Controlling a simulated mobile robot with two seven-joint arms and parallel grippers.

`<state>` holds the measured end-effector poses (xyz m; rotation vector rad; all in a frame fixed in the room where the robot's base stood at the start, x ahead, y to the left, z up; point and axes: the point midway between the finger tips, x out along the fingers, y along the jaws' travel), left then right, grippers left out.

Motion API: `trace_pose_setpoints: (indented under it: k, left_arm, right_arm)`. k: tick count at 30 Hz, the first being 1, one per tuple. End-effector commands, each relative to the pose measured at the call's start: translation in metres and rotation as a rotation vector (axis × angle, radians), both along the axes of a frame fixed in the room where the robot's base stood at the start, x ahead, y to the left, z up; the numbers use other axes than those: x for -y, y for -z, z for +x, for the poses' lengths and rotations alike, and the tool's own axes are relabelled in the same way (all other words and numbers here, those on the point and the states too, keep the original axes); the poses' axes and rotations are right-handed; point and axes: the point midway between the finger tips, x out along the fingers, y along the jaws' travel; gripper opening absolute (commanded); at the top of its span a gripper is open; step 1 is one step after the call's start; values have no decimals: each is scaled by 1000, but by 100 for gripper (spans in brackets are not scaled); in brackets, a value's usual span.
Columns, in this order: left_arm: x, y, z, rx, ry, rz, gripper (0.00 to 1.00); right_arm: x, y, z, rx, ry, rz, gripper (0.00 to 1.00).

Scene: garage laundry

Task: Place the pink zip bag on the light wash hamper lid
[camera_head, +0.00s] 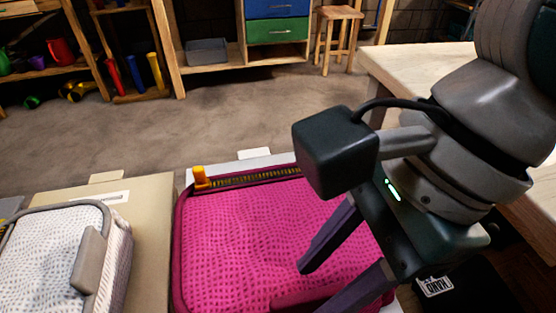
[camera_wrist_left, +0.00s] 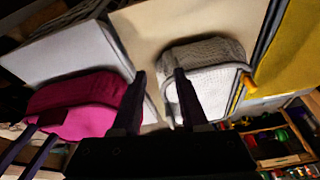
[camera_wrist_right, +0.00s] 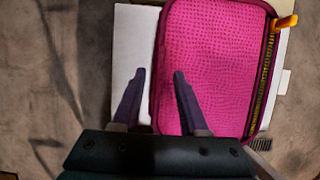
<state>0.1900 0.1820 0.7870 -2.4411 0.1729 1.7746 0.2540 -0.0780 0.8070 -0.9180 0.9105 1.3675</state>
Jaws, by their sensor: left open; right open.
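The pink zip bag (camera_head: 255,230) lies flat on a white lid (camera_head: 265,160). It has a dark zip and an orange pull at its far edge. In the right wrist view the bag (camera_wrist_right: 210,60) covers much of the white lid (camera_wrist_right: 130,45), which shows bare along its left side. My right gripper (camera_wrist_right: 159,72) is open at the bag's edge, one finger over the bag and one over the lid; it also shows in the head view (camera_head: 315,288). Contact is unclear. My left gripper (camera_wrist_left: 160,73) is open and empty, near a white zip bag (camera_wrist_left: 205,90).
A white zip bag (camera_head: 60,250) lies on a beige lid (camera_head: 155,230) to the left. A yellow surface (camera_wrist_left: 285,65) lies beyond it. A wooden table (camera_head: 420,65) stands at the right. Shelves and a stool (camera_head: 338,35) are at the back, with open floor between.

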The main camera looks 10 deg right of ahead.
Motion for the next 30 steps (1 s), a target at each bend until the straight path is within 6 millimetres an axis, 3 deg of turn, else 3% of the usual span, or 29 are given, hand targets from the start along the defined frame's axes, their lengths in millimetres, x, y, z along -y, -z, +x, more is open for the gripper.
trace_pose_setpoints:
  k: [1,6,13,17,20,22,24,26,27,29,30]
  left_arm:
    - [0,-5,0,0,0,0,44]
    - [0,-12,0,0,1,1,44]
    - [-2,-15,0,0,4,7,44]
    - [-2,-15,0,0,6,9,44]
    - [-3,-15,0,1,7,11,44]
    - [-3,-15,0,0,7,11,44]
    - [-3,-15,0,0,7,11,44]
    - [-3,-15,0,0,7,11,44]
    - [-3,-15,0,0,7,11,44]
    - [-3,-15,0,0,7,11,44]
    - [-3,-15,0,0,7,11,44]
  right_arm:
    - [5,-14,1,6,0,-2,43]
    - [20,-49,1,5,0,-3,43]
    - [32,-78,0,2,1,1,43]
    - [7,-90,-8,-28,9,126,43]
    - [-47,-121,-22,-105,56,421,43]
    - [-87,-166,-28,-203,140,718,43]
    - [-111,-224,-23,-332,275,1042,43]
    - [-111,-271,-6,-457,426,1306,43]
    - [-102,-297,11,-544,543,1475,43]
    - [-77,-322,41,-684,745,1706,43]
    - [-53,-329,62,-776,895,1846,43]
